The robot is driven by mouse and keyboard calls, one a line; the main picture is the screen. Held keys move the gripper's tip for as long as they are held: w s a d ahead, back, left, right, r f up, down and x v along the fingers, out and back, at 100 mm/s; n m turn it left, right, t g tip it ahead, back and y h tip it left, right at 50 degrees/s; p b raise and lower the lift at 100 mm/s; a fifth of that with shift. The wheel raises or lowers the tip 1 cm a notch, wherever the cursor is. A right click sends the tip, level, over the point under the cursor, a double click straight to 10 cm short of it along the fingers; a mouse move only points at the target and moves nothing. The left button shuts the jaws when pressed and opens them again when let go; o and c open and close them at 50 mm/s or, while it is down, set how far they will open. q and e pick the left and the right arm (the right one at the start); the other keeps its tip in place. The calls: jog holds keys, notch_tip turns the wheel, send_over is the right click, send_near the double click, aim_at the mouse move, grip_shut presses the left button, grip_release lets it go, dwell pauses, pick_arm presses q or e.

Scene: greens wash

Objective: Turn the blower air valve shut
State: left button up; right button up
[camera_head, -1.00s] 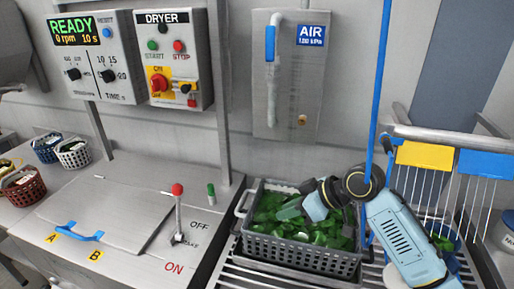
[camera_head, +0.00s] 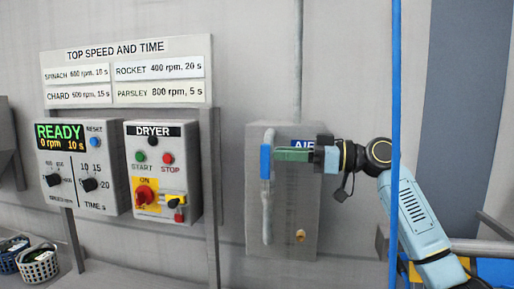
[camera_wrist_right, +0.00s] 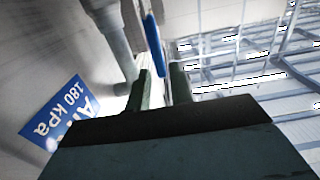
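The air valve's blue handle (camera_head: 266,161) stands upright, in line with the grey pipe (camera_head: 268,210) on the air panel (camera_head: 285,235). My right gripper (camera_head: 278,154) reaches in from the right, its fingertips at the handle in the head view. The right wrist view shows the two dark fingers (camera_wrist_right: 162,80) apart, with the blue handle (camera_wrist_right: 154,45) at the gap between their tips. I see no clear contact between finger and handle. The gripper covers part of the blue AIR label (camera_head: 303,144); the label also shows in the wrist view (camera_wrist_right: 60,115). My left gripper is out of view.
The dryer box (camera_head: 163,172) and the READY panel (camera_head: 82,165) are left of the air panel, under a speed and time sign (camera_head: 128,70). A blue vertical hose (camera_head: 396,90) hangs in front of my right arm. Baskets (camera_head: 38,262) sit at lower left.

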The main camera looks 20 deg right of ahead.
aim_at(261, 177)
jog(key=p+x, duration=0.1)
jog(key=x, duration=0.5)
jog(key=shift+w+a, duration=0.3)
jog(key=shift+a, duration=0.05)
grip_shut()
